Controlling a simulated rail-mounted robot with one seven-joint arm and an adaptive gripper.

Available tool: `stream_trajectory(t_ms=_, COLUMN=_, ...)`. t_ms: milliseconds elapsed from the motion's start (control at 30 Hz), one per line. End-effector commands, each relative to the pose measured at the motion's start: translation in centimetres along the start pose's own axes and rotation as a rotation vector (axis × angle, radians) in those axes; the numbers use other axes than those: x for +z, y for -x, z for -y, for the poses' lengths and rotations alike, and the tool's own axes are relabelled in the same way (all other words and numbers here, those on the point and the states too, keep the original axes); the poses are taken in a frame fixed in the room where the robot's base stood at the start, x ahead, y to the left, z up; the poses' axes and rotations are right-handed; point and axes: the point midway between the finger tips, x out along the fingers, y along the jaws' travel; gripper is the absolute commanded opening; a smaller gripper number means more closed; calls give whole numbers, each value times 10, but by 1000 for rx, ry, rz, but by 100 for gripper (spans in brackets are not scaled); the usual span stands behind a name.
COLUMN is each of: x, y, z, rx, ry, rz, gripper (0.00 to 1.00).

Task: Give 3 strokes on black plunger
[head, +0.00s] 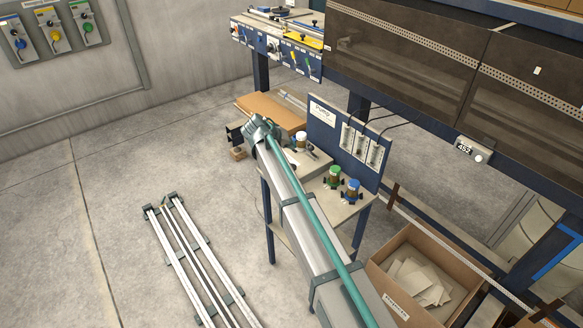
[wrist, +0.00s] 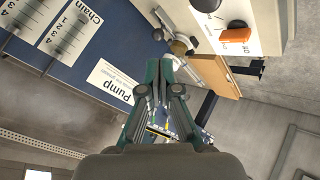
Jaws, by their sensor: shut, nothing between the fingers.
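My gripper (wrist: 165,72) is shut and empty in the wrist view, its teal-edged fingers together in front of the blue panel marked "Pump" (wrist: 103,72). In the head view my arm hides most of the gripper near the small pump table. A small brown jar with a pale top (wrist: 182,46) stands just beyond the fingertips, with dark parts beside it. A white-topped jar (head: 301,138) shows on the table in the head view. I cannot clearly make out the black plunger in either view. I see no contact between the fingers and the jar.
A green-capped bottle (head: 333,177) and a blue-capped bottle (head: 352,188) stand on the table's right part. The upright pump panel (head: 325,122) rises behind them. A white box with an orange switch (wrist: 235,35) is close at upper right. A cardboard box (head: 380,262) stands on the floor.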

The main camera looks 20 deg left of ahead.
Motion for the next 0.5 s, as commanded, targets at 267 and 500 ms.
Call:
stream_trajectory(t_ms=267, x=19, y=-26, z=19, rx=0, ry=2, rz=1, gripper=0)
stream_trajectory(t_ms=500, x=32, y=-44, z=32, rx=1, ry=1, rz=0, gripper=0)
